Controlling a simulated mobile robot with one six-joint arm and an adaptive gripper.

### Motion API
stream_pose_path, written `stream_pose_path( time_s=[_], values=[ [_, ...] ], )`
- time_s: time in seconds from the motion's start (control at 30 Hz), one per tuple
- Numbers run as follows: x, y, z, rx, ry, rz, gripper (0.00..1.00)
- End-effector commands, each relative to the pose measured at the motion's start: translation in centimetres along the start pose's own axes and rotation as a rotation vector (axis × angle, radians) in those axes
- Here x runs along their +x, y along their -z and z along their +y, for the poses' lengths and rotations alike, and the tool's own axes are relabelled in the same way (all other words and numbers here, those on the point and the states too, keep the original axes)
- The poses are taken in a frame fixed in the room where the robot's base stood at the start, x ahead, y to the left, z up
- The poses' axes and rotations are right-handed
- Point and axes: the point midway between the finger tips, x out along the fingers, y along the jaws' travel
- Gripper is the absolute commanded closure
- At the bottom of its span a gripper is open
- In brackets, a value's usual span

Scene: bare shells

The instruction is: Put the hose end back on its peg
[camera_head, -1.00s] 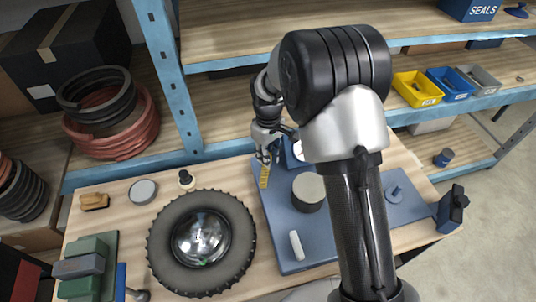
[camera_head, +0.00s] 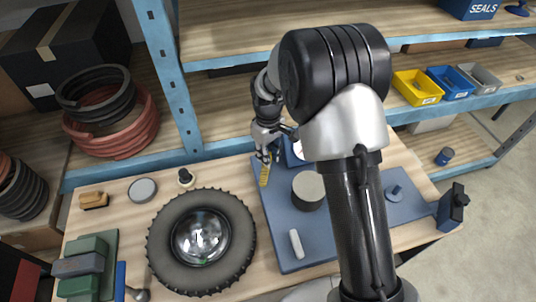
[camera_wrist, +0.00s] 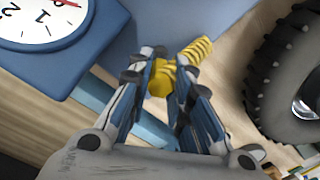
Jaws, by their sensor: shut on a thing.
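My gripper (camera_head: 265,155) is shut on a yellow ribbed hose end (camera_head: 265,174), at the back left corner of the blue mat (camera_head: 284,222). In the wrist view the hose end (camera_wrist: 196,52) lies tilted between the fingers of my gripper (camera_wrist: 172,68), its ribbed part pointing away and its thicker yellow end near the fingers. I cannot tell whether it touches the mat.
A blue box with a white dial (camera_wrist: 50,40) stands beside my gripper. A grey cylinder (camera_head: 308,190) and a white rod (camera_head: 296,243) are on the mat. A tyre (camera_head: 163,255) lies left of it. A blue shelf post (camera_head: 178,95) rises behind.

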Motion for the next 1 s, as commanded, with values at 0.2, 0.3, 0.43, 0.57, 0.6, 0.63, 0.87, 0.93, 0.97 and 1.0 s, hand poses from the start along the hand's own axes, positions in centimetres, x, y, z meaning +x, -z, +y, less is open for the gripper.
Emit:
stream_pose_path(
  time_s=[0.2,0.3,0.43,0.57,0.6,0.63,0.87,0.93,0.97,1.0],
  values=[
    [0.2,0.0,0.0,0.0,0.0,0.0,1.0],
    [0.2,0.0,0.0,0.0,0.0,0.0,1.0],
    [0.2,0.0,0.0,0.0,0.0,0.0,1.0],
    [0.2,0.0,0.0,0.0,0.0,0.0,1.0],
    [0.3,0.0,0.0,0.0,0.0,0.0,1.0],
    [0.3,0.0,0.0,0.0,0.0,0.0,1.0],
    [0.9,0.0,0.0,0.0,0.0,0.0,1.0],
    [1.1,0.0,0.0,0.0,0.0,0.0,1.0],
    [1.2,0.0,0.0,0.0,0.0,0.0,1.0],
    [1.3,0.0,0.0,0.0,0.0,0.0,1.0]
  ],
)
